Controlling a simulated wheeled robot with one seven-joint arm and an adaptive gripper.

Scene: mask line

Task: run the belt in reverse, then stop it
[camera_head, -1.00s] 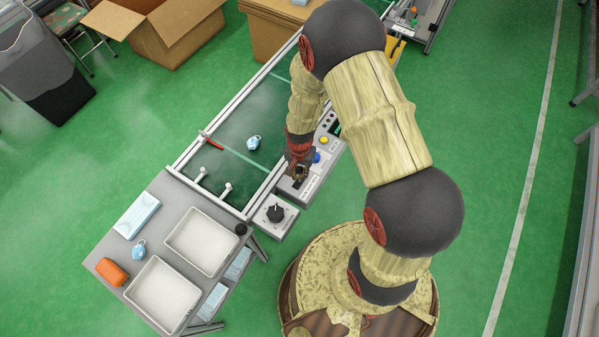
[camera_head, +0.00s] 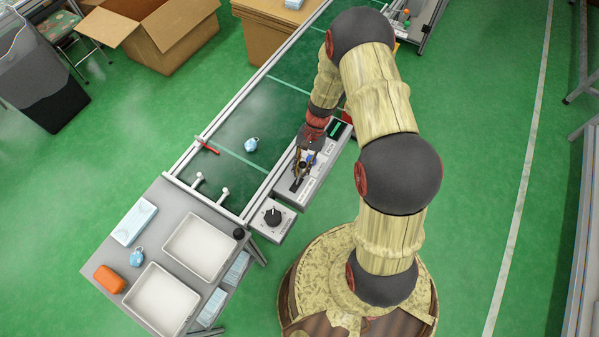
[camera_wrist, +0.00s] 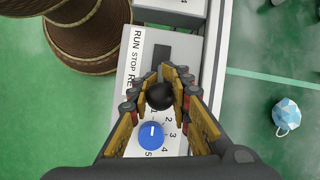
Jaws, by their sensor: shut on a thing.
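The control panel (camera_head: 311,181) sits along the belt's near side. In the wrist view, its dark lever slot (camera_wrist: 162,54) is labelled RUN, STOP and REV. My gripper (camera_head: 302,168) is over the panel, its fingers closed around the lever's black knob (camera_wrist: 160,96). The knob is at the REV end; the empty slot stretches toward RUN. A blue dial (camera_wrist: 151,136), numbered to 5, is just beyond the knob. The dark green belt (camera_head: 225,135) carries a blue mask (camera_head: 251,144), which also shows in the wrist view (camera_wrist: 286,114).
A separate box with a black dial (camera_head: 272,217) adjoins the panel. The grey table (camera_head: 150,190) at the belt's end holds two white trays (camera_head: 162,297), a mask pack (camera_head: 134,221) and an orange item (camera_head: 109,279). Cardboard boxes (camera_head: 165,32) stand at the back.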

